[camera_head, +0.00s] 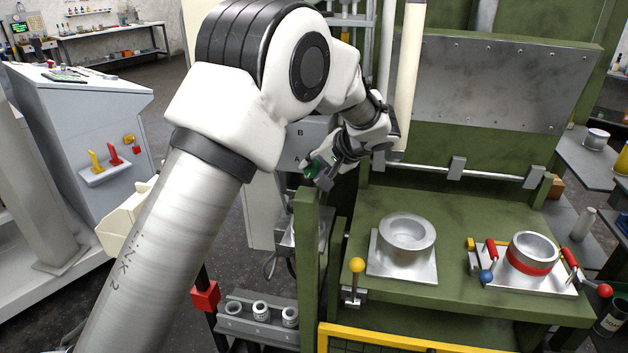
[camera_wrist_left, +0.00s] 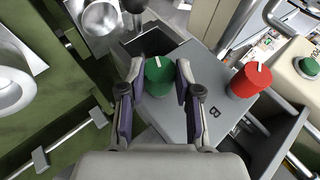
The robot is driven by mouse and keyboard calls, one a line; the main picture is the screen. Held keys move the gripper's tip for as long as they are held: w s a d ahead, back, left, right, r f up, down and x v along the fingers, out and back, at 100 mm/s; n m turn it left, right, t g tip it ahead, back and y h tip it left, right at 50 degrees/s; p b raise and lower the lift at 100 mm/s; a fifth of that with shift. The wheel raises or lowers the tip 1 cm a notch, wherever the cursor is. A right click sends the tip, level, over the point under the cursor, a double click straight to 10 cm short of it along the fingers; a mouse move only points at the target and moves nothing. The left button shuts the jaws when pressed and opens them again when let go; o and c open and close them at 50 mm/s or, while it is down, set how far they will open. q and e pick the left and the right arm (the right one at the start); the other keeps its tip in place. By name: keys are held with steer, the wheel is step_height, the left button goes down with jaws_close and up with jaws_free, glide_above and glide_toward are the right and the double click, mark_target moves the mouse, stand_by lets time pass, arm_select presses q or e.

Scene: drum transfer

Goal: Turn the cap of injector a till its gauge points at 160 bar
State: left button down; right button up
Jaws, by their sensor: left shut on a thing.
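The green cap (camera_wrist_left: 159,76) of injector a sits on a grey box (camera_wrist_left: 200,112) and has a white mark on its top. It also shows in the head view (camera_head: 311,171), small and partly covered by the gripper. My left gripper (camera_head: 324,172) is shut on this cap, with one finger on each side of it in the left wrist view (camera_wrist_left: 160,92). A red cap (camera_wrist_left: 250,80) with a white mark stands apart to the right, near the letter B. No readable gauge dial shows in either view. My right gripper is not in view.
A green press table (camera_head: 470,225) at the right carries a metal ring part (camera_head: 405,232) and a red-banded ring (camera_head: 530,253) between clamps. A yellow-knobbed lever (camera_head: 356,266) stands at its front left. A green post (camera_head: 306,240) rises just below my gripper.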

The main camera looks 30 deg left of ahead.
arm_select(q)
steer(key=shift+d+f+y+b, duration=0.1)
steer(key=shift+f+y+b, duration=0.05)
steer(key=shift+y+b, duration=0.6)
steer(key=shift+w, duration=0.1)
steer(key=c, duration=0.9)
jaws_free()
steer(key=shift+o, duration=0.5)
steer(key=shift+w+a+f+g, duration=0.1)
steer(key=shift+a+g, duration=0.1)
steer(key=shift+g, duration=0.1)
steer(key=v, duration=1.2)
steer(key=shift+f, duration=0.15)
steer(key=shift+w, duration=0.1)
steer(key=shift+d, duration=0.1)
